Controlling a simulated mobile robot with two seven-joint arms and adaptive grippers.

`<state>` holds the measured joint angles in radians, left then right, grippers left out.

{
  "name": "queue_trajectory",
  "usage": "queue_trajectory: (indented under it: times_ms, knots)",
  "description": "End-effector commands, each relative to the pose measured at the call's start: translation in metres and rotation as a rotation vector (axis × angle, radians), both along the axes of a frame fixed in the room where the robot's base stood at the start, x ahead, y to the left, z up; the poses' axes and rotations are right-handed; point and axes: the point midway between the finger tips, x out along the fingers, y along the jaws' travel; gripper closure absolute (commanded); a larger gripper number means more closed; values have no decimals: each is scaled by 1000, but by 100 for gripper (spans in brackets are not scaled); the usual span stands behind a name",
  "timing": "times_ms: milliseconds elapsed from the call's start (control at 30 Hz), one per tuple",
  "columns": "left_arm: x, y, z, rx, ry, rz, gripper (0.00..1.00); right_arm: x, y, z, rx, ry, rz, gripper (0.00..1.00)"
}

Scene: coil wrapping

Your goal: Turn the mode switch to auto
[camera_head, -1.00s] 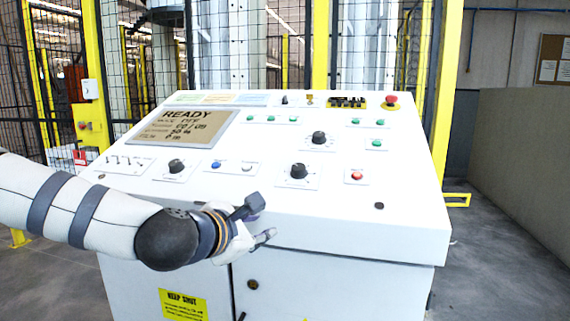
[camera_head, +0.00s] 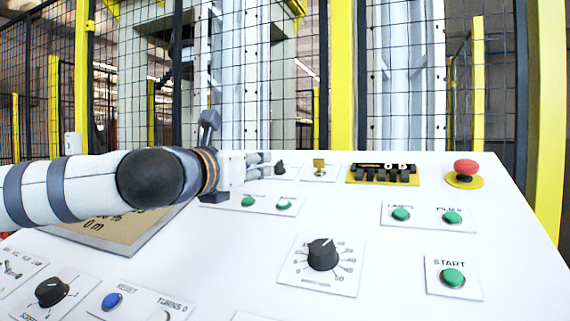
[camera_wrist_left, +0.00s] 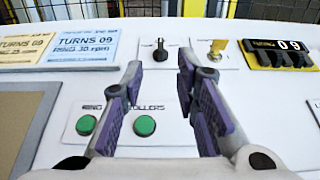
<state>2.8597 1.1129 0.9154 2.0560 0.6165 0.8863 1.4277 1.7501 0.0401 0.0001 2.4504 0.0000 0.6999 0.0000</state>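A small black selector knob (camera_head: 280,168), which looks like the mode switch, stands on a white plate at the back of the sloped panel. Its label is too small to read. The knob also shows in the left wrist view (camera_wrist_left: 160,50), upright and just beyond the fingertips. My left gripper (camera_head: 266,165) reaches in from the left, close to the knob. In the left wrist view its purple-padded fingers (camera_wrist_left: 160,72) are spread, with the knob lined up between them and nothing held. Contact with the knob does not show. My right gripper is in neither view.
A yellow key switch (camera_head: 319,167) sits just right of the knob, then a black counter (camera_head: 384,174) and a red emergency button (camera_head: 465,171). Green buttons (camera_head: 248,202) lie in front, below the gripper. A mesh fence stands behind the panel.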

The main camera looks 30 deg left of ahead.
Motion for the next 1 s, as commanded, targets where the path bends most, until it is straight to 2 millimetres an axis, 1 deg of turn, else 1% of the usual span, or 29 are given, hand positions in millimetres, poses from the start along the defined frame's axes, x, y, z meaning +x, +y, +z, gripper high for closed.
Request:
queue_trajectory:
  times_ms: [33, 200, 300, 400, 533, 767, 800, 867, 900, 933, 1000]
  knots:
    - [14, 0, -8, 2, 12, 1, 72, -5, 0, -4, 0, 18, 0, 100]
    - [59, 3, -9, 3, 13, 2, 72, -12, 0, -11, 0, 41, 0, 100]
    - [82, 4, -8, 3, 10, 0, 72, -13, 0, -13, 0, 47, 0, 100]
    - [97, 5, -6, 4, 8, 1, 72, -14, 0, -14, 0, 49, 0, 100]
    - [108, 6, -4, 3, 5, 0, 72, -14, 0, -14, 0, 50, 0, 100]
    - [109, 6, -3, 2, 4, -1, 72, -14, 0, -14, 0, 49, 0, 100]
    - [109, 6, -3, 2, 4, -1, 74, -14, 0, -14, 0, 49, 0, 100]
    - [109, 6, -3, 2, 4, -1, 88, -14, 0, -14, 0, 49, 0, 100]
    - [109, 6, -3, 2, 4, -1, 97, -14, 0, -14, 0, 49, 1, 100]
    - [109, 6, -3, 2, 4, -1, 100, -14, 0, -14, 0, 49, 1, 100]
    - [109, 6, -3, 2, 4, 1, 100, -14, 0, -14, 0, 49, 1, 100]
